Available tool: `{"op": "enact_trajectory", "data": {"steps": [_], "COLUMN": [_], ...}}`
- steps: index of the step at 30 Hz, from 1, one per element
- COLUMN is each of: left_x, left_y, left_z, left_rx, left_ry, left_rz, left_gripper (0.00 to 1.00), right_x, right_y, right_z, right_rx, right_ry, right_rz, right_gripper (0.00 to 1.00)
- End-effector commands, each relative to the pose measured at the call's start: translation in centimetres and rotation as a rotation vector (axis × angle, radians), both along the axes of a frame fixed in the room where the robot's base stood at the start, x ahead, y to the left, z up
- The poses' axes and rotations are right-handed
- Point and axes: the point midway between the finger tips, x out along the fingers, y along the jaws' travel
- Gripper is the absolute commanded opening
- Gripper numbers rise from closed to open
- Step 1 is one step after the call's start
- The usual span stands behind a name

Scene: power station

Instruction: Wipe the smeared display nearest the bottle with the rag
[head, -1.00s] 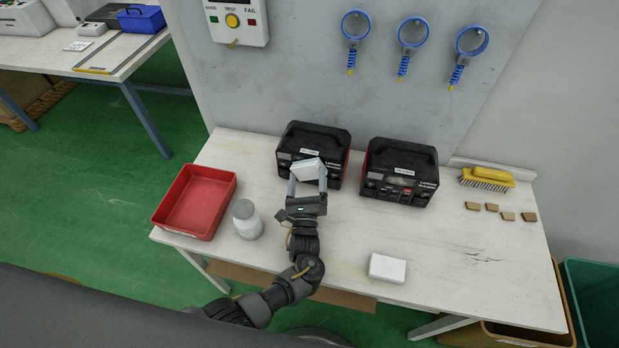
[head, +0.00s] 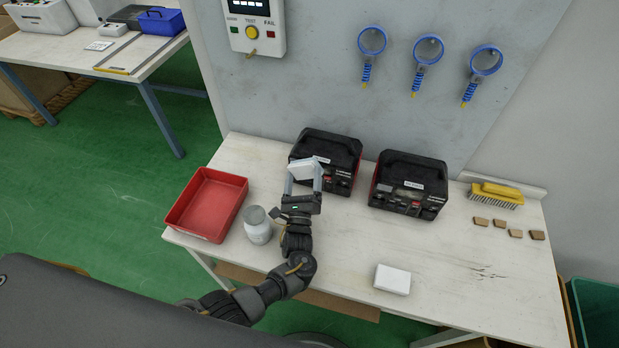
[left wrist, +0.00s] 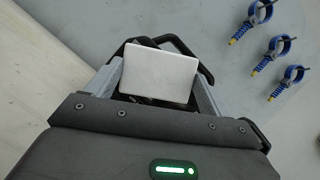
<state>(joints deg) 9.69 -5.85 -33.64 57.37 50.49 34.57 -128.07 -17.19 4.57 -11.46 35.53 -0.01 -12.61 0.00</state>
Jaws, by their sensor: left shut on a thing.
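The white, flat rag (head: 301,172) is held between the fingers of my left gripper (head: 305,177), which is shut on it. It also shows in the left wrist view (left wrist: 160,72). The rag is at the front left of the left black-and-red power unit (head: 326,150), the one nearer the bottle, and covers part of its front. I cannot tell whether it touches, and any smear there is hidden or too small to see. The whitish bottle (head: 258,228) stands left of my gripper. A second power unit (head: 410,175) stands to the right. My right gripper is not in view.
A red tray (head: 207,205) lies left of the bottle. A white block (head: 392,279) lies near the front edge. A yellow brush (head: 496,194) and several brown pieces are at the right. Blue rings (head: 428,50) hang on the panel behind. The table's middle right is clear.

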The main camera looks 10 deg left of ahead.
Motion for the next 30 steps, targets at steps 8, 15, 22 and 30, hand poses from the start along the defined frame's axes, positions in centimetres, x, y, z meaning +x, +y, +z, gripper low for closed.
{"op": "enact_trajectory", "data": {"steps": [8,15,22,30], "left_x": [-0.3,-2.7,-5.0,-6.1], "left_y": [0.0,0.3,0.5,0.6], "left_z": [0.0,0.1,0.1,-0.1], "left_rx": [0.001,0.001,0.001,0.001], "left_ry": [0.002,0.004,0.003,0.002], "left_rz": [0.0,0.001,0.0,-0.001], "left_gripper": [0.63,0.63,0.63,0.63], "right_x": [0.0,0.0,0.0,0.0], "right_y": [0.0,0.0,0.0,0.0], "right_z": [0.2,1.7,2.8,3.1], "right_rx": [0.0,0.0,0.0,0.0], "right_ry": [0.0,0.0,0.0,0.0], "right_rz": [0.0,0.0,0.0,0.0], "right_gripper": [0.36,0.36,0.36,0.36]}}
